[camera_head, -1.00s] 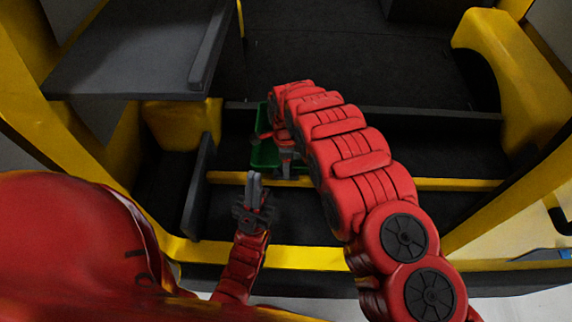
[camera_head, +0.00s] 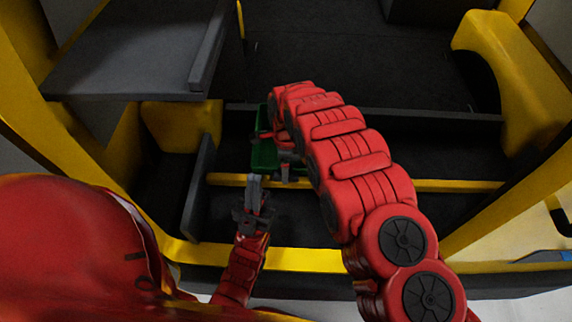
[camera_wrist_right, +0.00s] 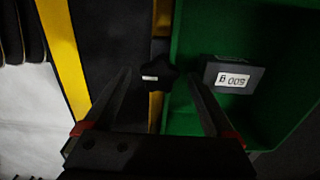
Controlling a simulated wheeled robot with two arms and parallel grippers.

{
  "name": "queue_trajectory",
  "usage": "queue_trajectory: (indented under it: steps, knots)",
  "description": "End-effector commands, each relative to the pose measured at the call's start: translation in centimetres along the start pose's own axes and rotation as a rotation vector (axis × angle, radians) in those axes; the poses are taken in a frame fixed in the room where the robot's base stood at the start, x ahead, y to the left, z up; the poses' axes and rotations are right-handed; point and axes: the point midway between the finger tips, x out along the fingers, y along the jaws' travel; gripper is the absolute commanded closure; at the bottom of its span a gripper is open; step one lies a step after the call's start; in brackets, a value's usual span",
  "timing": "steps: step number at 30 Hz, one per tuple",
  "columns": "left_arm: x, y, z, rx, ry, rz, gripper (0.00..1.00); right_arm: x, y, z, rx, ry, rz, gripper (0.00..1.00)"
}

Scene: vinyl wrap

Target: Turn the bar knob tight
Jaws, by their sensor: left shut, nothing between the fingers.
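The bar knob (camera_wrist_right: 156,76) is a small black lobed knob with a white mark, seen in the right wrist view beside a yellow bar. My right gripper (camera_wrist_right: 160,84) is open, with one finger on each side of the knob; I cannot tell whether they touch it. In the head view my right gripper (camera_head: 285,168) is partly hidden under its own red arm, near the yellow bar (camera_head: 430,185), and the knob cannot be made out. My left gripper (camera_head: 254,180) is shut and empty, pointing up just in front of the bar's left part.
A grey shelf panel (camera_head: 125,65) stands at upper left. The dark floor behind is clear.

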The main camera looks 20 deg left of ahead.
Motion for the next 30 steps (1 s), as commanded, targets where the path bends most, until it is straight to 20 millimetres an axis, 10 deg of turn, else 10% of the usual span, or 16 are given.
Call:
queue_trajectory:
  steps: [11, 22, 30]
  knots:
    - [-0.1, 0.0, 0.0, 0.000, 0.000, 0.000, 1.00, -0.6, -0.1, 0.0, -0.001, 0.000, -0.001, 0.10]
    - [-0.9, 0.0, 0.1, 0.000, 0.000, 0.000, 1.00, -6.3, -0.1, 0.0, 0.000, -0.001, -0.004, 0.10]
    - [6.2, -0.3, -1.1, 0.000, 0.000, 0.000, 1.00, -13.8, 0.0, 0.0, 0.000, 0.000, 0.000, 0.10]
